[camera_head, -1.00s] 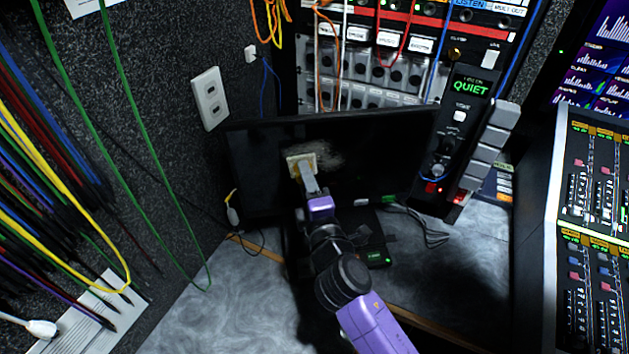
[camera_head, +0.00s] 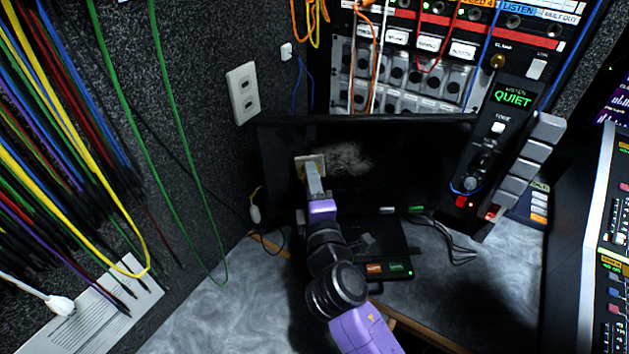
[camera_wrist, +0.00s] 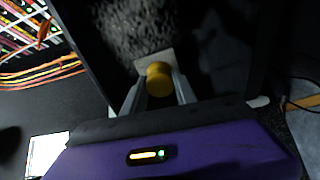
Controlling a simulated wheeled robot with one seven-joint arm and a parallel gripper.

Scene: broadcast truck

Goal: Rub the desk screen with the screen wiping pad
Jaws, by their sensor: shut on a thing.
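The desk screen (camera_head: 410,160) is a dark, upright panel at the back of the desk, with a pale grey smudge (camera_head: 345,158) left of its middle. My gripper (camera_head: 314,182) is shut on the wiping pad (camera_head: 305,163), a pale square pad at the screen's left part, left of the smudge. In the wrist view the pad (camera_wrist: 143,64) shows with a yellow round knob (camera_wrist: 159,79) between my fingers. The pad's face is turned to the screen; whether it touches the glass I cannot tell.
A black box (camera_head: 370,260) with small lit labels sits below the screen. A black control panel (camera_head: 500,150) with grey keys stands at the screen's right. Cables (camera_head: 455,240) lie on the grey desk (camera_head: 460,300). Green cables (camera_head: 180,130) hang at the left.

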